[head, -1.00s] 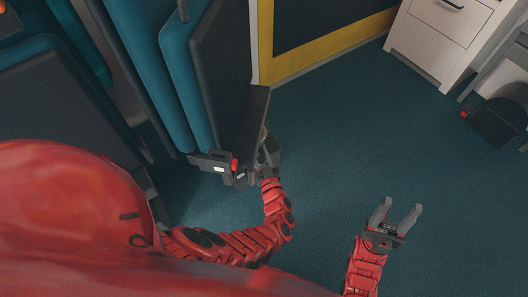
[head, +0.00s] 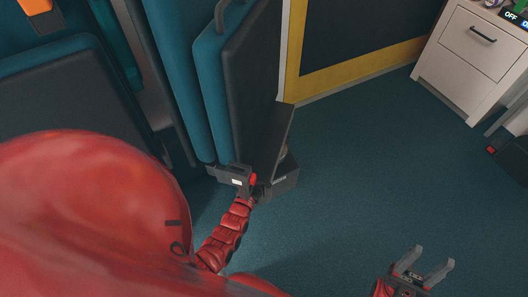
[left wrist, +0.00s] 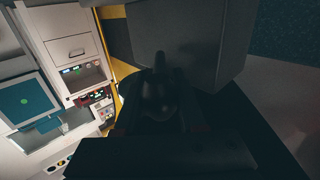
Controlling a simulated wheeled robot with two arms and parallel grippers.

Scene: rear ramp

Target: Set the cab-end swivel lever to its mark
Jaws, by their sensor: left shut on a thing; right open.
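My left gripper (head: 248,186) is low beside the teal and dark seat (head: 250,85), at the foot of its back panel. It is shut on the swivel lever, a dark rounded grip (left wrist: 159,85) that shows dimly in the left wrist view. In the head view the lever is mostly hidden by the gripper and wrist. A dark block (head: 230,175) with a white label and a red part (head: 253,180) sit right at the gripper. I cannot make out the mark. My right gripper (head: 430,264) is open and empty over the floor at the lower right.
A grey box (head: 285,180) is at the seat's foot. A yellow-framed dark panel (head: 350,40) stands behind. A white drawer cabinet (head: 470,55) is at the upper right. The blue floor (head: 370,170) between is clear. Another seat (head: 70,95) is at left.

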